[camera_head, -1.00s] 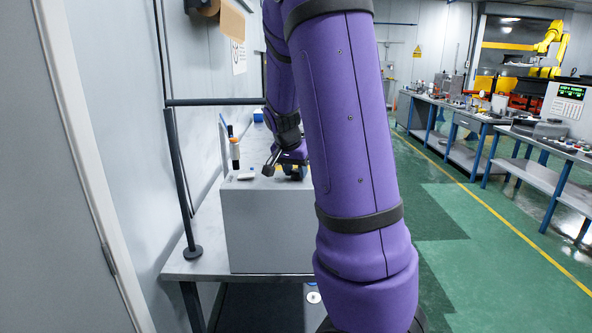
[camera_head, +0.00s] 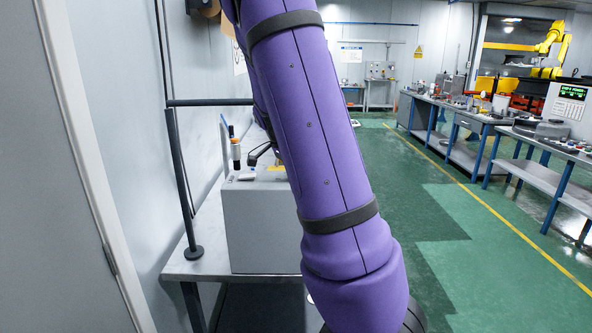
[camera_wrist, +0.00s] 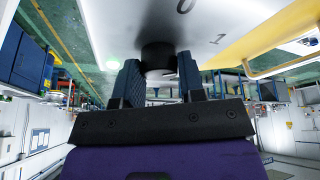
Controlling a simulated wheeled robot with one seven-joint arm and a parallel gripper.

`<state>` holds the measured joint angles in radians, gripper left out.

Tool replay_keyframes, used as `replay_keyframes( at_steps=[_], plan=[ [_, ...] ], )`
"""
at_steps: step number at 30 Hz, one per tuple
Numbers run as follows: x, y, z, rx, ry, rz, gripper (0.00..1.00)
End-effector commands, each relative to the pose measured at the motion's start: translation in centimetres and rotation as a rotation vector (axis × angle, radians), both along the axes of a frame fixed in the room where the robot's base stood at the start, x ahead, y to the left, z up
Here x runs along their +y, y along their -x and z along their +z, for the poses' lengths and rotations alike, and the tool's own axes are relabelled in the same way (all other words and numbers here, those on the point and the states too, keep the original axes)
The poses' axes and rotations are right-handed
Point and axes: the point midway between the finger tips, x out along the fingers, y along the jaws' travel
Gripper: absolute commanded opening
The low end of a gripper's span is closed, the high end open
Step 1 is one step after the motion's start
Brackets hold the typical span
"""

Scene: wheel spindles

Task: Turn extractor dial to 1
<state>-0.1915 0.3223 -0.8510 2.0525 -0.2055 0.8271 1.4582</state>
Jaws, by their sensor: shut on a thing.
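In the wrist view, a round black dial (camera_wrist: 158,56) stands out from a white panel (camera_wrist: 110,14) printed with the digits 0 and 1. The 1 is to the right of the dial. My gripper (camera_wrist: 160,66) has one dark finger on each side of the dial and is shut on it. The dial's pointer is not visible, so I cannot tell its setting. In the head view, a grey box (camera_head: 258,230) stands on the bench. My purple arm hides the dial and most of my gripper there.
The grey bench (camera_head: 195,262) runs along the left wall. A bottle-like item (camera_head: 235,154) with an orange band stands at the box's far left. A dark post and rail (camera_head: 182,180) stand left of the box. Open green floor lies to the right.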

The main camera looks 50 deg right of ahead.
Motion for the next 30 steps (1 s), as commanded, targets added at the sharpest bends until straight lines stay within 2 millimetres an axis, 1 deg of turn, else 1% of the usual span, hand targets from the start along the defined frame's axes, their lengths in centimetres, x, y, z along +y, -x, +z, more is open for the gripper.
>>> replay_keyframes(
  at_steps=[15, 16, 19, 27, 30],
  plan=[
    [0.0, -0.06, 0.03, -0.002, 0.001, -0.02, 0.13],
    [0.0, -0.06, 0.03, -0.002, 0.001, -0.02, 0.39],
    [0.0, -0.06, 0.02, 0.0, 0.0, -0.019, 0.62],
    [0.02, -0.04, 0.05, 0.0, 0.0, -0.019, 0.62],
    [0.21, -0.2, 0.54, -0.003, 0.0, -0.019, 0.62]
  ],
)
